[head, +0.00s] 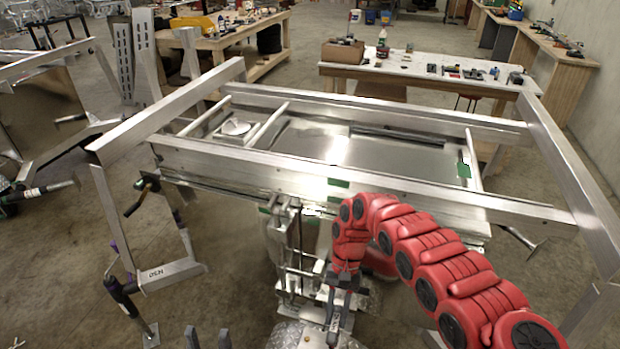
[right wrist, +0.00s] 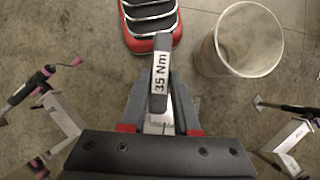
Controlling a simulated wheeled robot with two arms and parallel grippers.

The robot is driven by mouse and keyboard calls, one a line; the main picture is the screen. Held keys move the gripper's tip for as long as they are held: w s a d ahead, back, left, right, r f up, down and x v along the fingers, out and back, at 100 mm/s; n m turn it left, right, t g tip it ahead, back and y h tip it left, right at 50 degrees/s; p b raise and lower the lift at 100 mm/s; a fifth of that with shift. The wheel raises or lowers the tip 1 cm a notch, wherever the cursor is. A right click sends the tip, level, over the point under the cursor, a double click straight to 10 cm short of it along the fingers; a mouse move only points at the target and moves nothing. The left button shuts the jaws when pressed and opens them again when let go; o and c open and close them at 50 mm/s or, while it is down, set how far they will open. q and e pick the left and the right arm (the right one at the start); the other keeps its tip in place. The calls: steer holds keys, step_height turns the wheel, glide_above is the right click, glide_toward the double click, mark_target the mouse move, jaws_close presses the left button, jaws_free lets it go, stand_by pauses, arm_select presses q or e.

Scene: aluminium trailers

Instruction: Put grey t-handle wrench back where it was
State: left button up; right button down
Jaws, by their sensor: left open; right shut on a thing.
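The grey t-handle wrench shows in the right wrist view as a grey handle (right wrist: 160,60) with a white "35 Nm" label. My right gripper (right wrist: 158,118) is shut on it, with a finger on each side. In the head view my right gripper (head: 340,290) is low in front of the trailer frame, at the end of the red arm; the wrench is small and partly hidden there. My left gripper (head: 207,339) shows only as two separated fingertips at the bottom edge, open and empty.
A silver trailer frame (head: 350,185) stands ahead. A dark t-handle wrench (head: 122,293) rests at a metal bracket (head: 172,273) at lower left. A clear bin (right wrist: 239,40) stands at upper right in the wrist view. Workbenches (head: 420,72) stand behind; some floor is clear at left.

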steer(key=r+n, duration=0.1)
steer(key=r+n+h, duration=0.1)
steer(key=r+n, duration=0.1)
steer(key=shift+d+r+h, duration=0.1)
steer(key=shift+d+h, duration=0.15)
steer(key=shift+h, duration=0.15)
step_height(320, 180, down, 9)
steer(key=b, duration=0.9)
steer(key=d, duration=1)
steer(key=shift+f, duration=0.2)
